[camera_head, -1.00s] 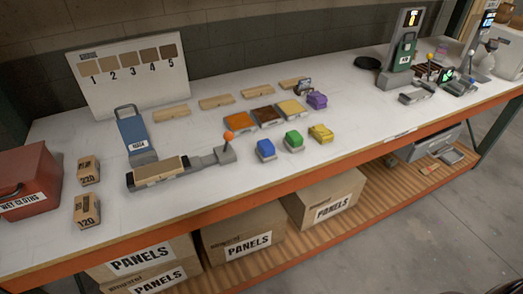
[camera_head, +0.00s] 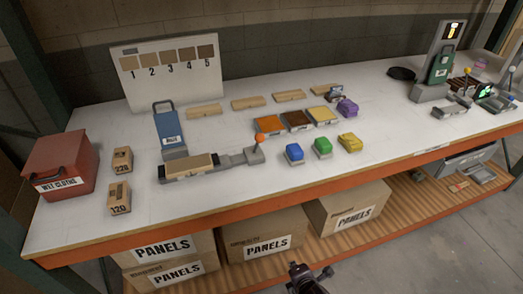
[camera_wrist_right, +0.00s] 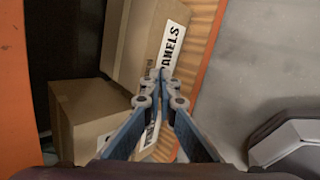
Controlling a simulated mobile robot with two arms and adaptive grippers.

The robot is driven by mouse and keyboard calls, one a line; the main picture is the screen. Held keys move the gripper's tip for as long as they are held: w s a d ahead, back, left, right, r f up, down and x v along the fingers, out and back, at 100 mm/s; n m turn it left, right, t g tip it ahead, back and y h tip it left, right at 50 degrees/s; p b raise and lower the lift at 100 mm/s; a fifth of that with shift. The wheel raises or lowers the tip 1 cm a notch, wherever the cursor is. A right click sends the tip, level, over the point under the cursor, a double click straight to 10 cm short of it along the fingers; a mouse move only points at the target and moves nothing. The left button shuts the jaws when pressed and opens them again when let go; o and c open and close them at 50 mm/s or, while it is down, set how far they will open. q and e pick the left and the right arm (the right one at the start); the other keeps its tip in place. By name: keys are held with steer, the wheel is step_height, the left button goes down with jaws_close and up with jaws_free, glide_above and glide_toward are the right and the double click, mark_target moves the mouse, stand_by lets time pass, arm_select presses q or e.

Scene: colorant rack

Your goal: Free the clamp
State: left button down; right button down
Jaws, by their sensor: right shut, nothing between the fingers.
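The clamp (camera_head: 237,159) is a grey bench fixture on the white table, left of centre. Its lever stands up at the right end with an orange ball knob (camera_head: 259,137). A light wood block (camera_head: 190,166) lies in the fixture's grey bed at the left. My right gripper (camera_head: 302,273) is at the bottom edge of the head view, in front of the table and well away from the clamp. In the wrist view its fingers (camera_wrist_right: 160,77) are together and empty, over the boxes and lower shelf. My left gripper is not in view.
A red bin (camera_head: 58,165) is at far left.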

steer(key=w+a+r+n+t, duration=0.2)
steer(key=a+r+n, duration=0.1)
steer(key=r, duration=0.8)
steer(key=w+a+r+n+t+y, duration=0.1)
steer(key=w+a+r+n+t, duration=0.1)
steer(key=r+n, duration=0.4)
steer(key=w+a+r+n+t, duration=0.2)
steer(key=w+a+r+n, duration=0.1)
steer(key=r, duration=1.4)
steer(key=shift+w+a+n+y+p, duration=0.35)
steer(key=shift+a+n, duration=0.2)
steer(key=shift+n, duration=0.35)
steer(key=shift+w, duration=0.1)
steer(key=p, duration=0.1)
glide_toward(257, 145)
steer(key=f, duration=0.1)
steer(key=w+f, duration=0.1)
steer(key=f, duration=0.1)
steer(key=shift+w+a+f, duration=0.2)
steer(key=shift+a+f, duration=0.05)
steer(key=shift+f, duration=0.05)
steer(key=w, duration=0.1)
steer(key=w+r+p, duration=0.1)
steer(key=w, duration=0.2)
steer(key=shift+a+r, duration=0.2)
steer(key=shift+r, duration=0.1)
steer(key=shift+w, duration=0.2)
